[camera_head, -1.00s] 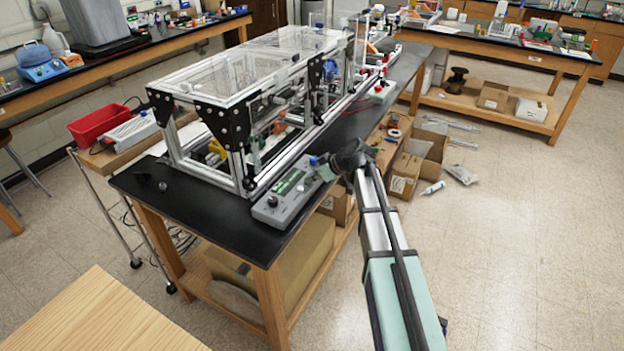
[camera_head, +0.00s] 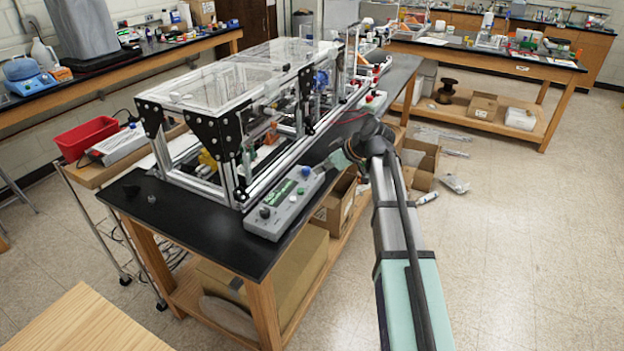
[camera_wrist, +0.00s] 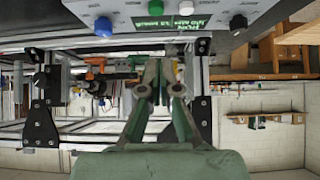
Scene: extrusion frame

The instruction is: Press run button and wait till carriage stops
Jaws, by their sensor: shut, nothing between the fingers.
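The grey control box (camera_head: 290,205) sits on the black bench at the front right corner of the extrusion frame (camera_head: 222,150). It has a lit green display (camera_wrist: 165,22), a blue knob or button (camera_wrist: 103,26), a green button (camera_wrist: 186,7) and a black knob (camera_wrist: 238,22). In the wrist view the box appears upside down along the top edge. My gripper (camera_head: 338,160) is shut and empty, to the right of the box's far end and apart from it. Its fingers (camera_wrist: 164,75) show together in the wrist view. I cannot pick out the carriage with certainty inside the frame.
The frame has clear panels and black corner plates. A red button box (camera_head: 375,98) stands farther along the bench. Cardboard boxes (camera_head: 338,200) lie on the shelf below. A red bin (camera_head: 85,138) is at left.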

